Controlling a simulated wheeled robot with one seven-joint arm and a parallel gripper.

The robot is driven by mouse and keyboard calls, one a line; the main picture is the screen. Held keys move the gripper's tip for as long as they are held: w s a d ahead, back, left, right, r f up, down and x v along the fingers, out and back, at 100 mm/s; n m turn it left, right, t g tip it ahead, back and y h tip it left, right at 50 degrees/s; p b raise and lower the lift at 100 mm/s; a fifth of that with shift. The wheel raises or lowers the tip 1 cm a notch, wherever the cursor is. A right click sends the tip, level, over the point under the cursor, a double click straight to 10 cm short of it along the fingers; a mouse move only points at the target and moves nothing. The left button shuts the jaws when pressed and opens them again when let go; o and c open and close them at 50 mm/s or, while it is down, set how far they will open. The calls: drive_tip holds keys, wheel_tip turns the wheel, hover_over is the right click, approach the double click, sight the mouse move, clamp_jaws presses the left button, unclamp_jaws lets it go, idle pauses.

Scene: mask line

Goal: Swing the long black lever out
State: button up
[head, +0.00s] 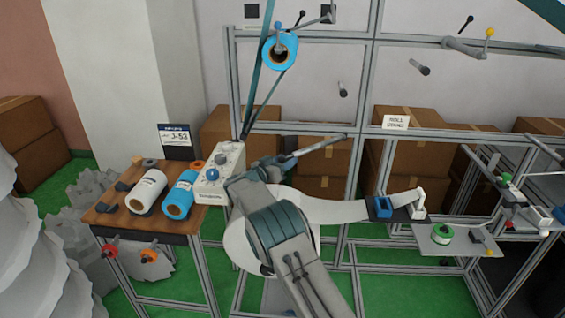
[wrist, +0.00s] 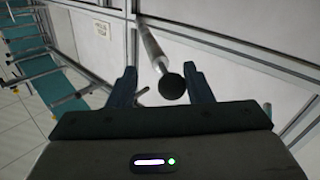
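In the wrist view a long grey rod with a round black end (wrist: 172,86) points back toward the camera. My gripper (wrist: 161,72) is open there, with one finger on each side of the rod. Gaps show between the rod and both fingers, most clearly on the left. In the head view my arm hides part of the area around the fingers.
A white control box (head: 222,172) stands left of my gripper, beside a wooden table (head: 150,222) with white and blue rolls. A blue roll (head: 281,50) hangs above on the metal frame. A white strip (head: 338,210) runs right to a small shelf (head: 385,211).

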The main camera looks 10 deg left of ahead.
drive_tip(key=shift+a, duration=0.1)
drive_tip(key=shift+s+a, duration=0.2)
drive_tip(key=shift+s, duration=0.05)
drive_tip(key=b+v, duration=0.3)
drive_tip(key=v, duration=1)
drive_tip(key=shift+s+d, duration=0.1)
drive_tip(key=w+d+r+n+t+y, duration=0.1)
drive_tip(key=w+d+r+y, duration=0.15)
drive_tip(key=r, duration=0.25)
drive_tip(key=w+d+r+n+t+y, duration=0.1)
drive_tip(key=w+d+r+y, duration=0.15)
drive_tip(key=r, duration=0.25)
drive_tip(key=s+d+r+n+g+y, duration=0.1)
drive_tip(key=s+d+r+n+y, duration=0.2)
drive_tip(key=s+d+r+y, duration=0.25)
drive_tip(key=s+d+f+g, duration=0.4)
drive_tip(key=s+d, duration=0.3)
drive_tip(key=s, duration=0.6)
drive_tip(key=s+d+f+g, duration=0.4)
drive_tip(key=s+d, duration=0.4)
drive_tip(key=s, duration=0.5)
drive_tip(key=s+d+f+g, duration=0.4)
drive_tip(key=s+d, duration=0.4)
drive_tip(key=s, duration=0.5)
drive_tip(key=shift+s+g, duration=0.25)
drive_tip(key=shift+g, duration=0.15)
